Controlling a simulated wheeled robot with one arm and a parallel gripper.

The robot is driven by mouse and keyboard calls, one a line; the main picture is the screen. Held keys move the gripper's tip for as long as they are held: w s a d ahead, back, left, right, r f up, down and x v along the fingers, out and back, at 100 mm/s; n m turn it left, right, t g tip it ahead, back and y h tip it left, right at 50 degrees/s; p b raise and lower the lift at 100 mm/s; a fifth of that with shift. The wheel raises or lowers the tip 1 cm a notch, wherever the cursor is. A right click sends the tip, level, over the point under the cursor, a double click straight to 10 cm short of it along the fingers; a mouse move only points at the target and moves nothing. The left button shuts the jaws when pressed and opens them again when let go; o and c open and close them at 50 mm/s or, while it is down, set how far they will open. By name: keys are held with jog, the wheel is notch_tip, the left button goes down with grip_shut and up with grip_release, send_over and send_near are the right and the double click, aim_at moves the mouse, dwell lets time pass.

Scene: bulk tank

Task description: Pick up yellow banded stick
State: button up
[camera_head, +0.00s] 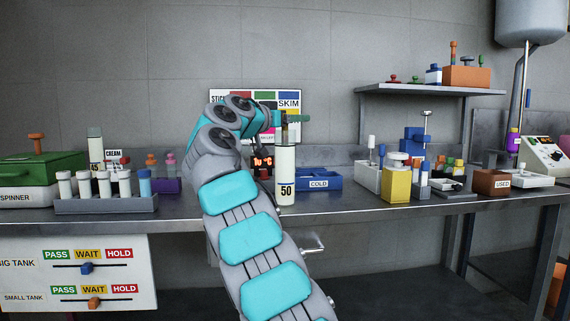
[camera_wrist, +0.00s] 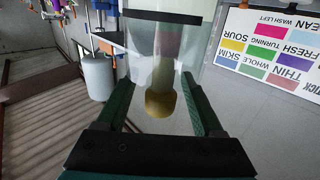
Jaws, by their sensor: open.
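A stick with a dull yellow end (camera_wrist: 160,104) shows between my fingers in the wrist view. Its shaft runs into or behind a clear cylinder with a dark rim. In the head view the tall pale cylinder labelled 50 (camera_head: 286,178) stands on the bench, with a small brownish stick top (camera_head: 284,134) just above its rim. My gripper (camera_head: 291,119) is above that cylinder. In the wrist view my gripper (camera_wrist: 158,84) is open, a finger on either side of the yellow end, with visible gaps. The stick's lower part is unclear.
A rack of white-capped vials (camera_head: 105,202) stands left on the bench. The blue COLD tray (camera_head: 319,184) is just right of the cylinder. A yellow block (camera_head: 397,184) and the brown USED bin (camera_head: 492,183) are farther right. A shelf (camera_head: 430,90) overhangs the right side.

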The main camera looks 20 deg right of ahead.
grip_shut()
dwell(0.5)
dwell(0.9)
